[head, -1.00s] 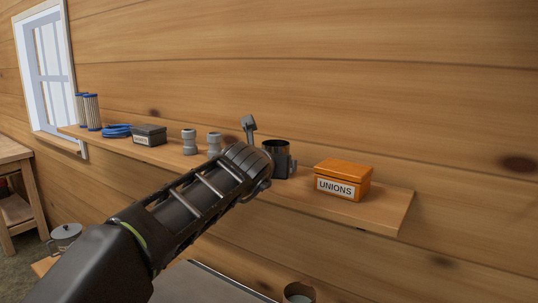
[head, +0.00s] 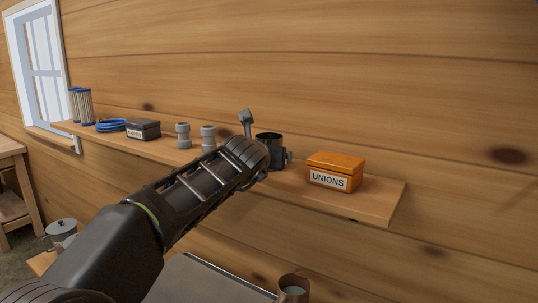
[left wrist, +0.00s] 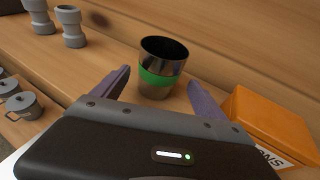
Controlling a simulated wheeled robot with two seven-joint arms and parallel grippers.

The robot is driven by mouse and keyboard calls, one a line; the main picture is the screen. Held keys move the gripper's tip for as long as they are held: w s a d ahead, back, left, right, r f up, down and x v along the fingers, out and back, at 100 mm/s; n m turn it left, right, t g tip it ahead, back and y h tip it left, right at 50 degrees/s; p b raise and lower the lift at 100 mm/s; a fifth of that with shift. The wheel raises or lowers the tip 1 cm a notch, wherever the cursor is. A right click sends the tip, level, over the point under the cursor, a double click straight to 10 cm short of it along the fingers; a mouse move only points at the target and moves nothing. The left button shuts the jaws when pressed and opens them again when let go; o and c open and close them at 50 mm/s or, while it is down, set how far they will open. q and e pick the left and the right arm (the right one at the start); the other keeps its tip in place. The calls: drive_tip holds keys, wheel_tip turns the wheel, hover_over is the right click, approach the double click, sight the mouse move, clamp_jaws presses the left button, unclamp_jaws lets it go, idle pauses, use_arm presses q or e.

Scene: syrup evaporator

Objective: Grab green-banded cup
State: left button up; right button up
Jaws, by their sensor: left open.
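The green-banded cup (left wrist: 160,72) is a dark metal cup with a green band. It stands upright on the shelf in the left wrist view, ahead of my left gripper (left wrist: 157,90) and between the lines of its two open fingers. In the head view the cup (head: 268,140) shows only its dark upper part behind my left gripper (head: 268,158), and its band is hidden. The left gripper is open and holds nothing. My right gripper is not in view.
An orange UNIONS box (head: 336,171) stands right of the cup on the wall shelf (head: 378,203). Grey fittings (head: 208,138), a dark box (head: 143,129), a blue coil (head: 111,125) and filters (head: 86,104) stand to the left. Another cup (head: 293,289) is below.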

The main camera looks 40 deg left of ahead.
use_arm(q)
drive_tip(key=x, duration=0.5)
drive_tip(key=shift+s+a+f, duration=0.1)
drive_tip(key=shift+s, duration=0.1)
drive_tip(key=shift+c, duration=0.3)
drive_tip(key=c, duration=1.4)
drive_tip(key=shift+r+p, duration=0.3)
drive_tip(key=shift+r, duration=0.3)
wheel_tip(320, 180, up, 9)
drive_tip(key=p, duration=0.2)
